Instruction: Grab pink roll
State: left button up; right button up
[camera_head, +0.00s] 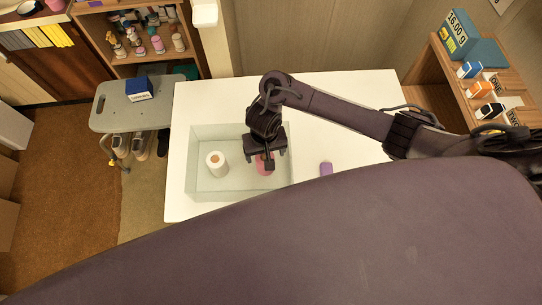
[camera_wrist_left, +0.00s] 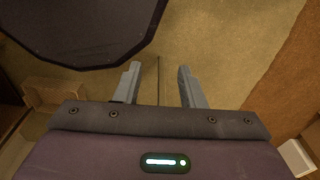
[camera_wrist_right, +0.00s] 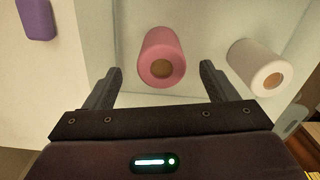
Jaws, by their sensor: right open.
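The pink roll (camera_wrist_right: 162,56) stands in a clear, glassy bin (camera_head: 200,187) on the white table; in the head view the pink roll (camera_head: 264,166) is partly hidden by my right gripper. My right gripper (camera_head: 268,160) is over the bin, open, with the roll showing between and beyond its fingers (camera_wrist_right: 160,85) in the right wrist view. My left gripper (camera_wrist_left: 157,80) is open and empty above the floor, and does not show in the head view.
A white roll (camera_head: 217,164) stands in the same bin, left of the pink one; it also shows in the right wrist view (camera_wrist_right: 258,67). A purple object (camera_head: 326,169) lies on the white table (camera_head: 220,95) right of the bin. A grey stool (camera_head: 125,113) stands left.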

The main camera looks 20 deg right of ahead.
jog(key=f, duration=0.4)
jog(key=f+b, duration=0.1)
jog(key=f, duration=0.2)
jog(key=shift+w, duration=0.3)
jog(key=c, duration=1.1)
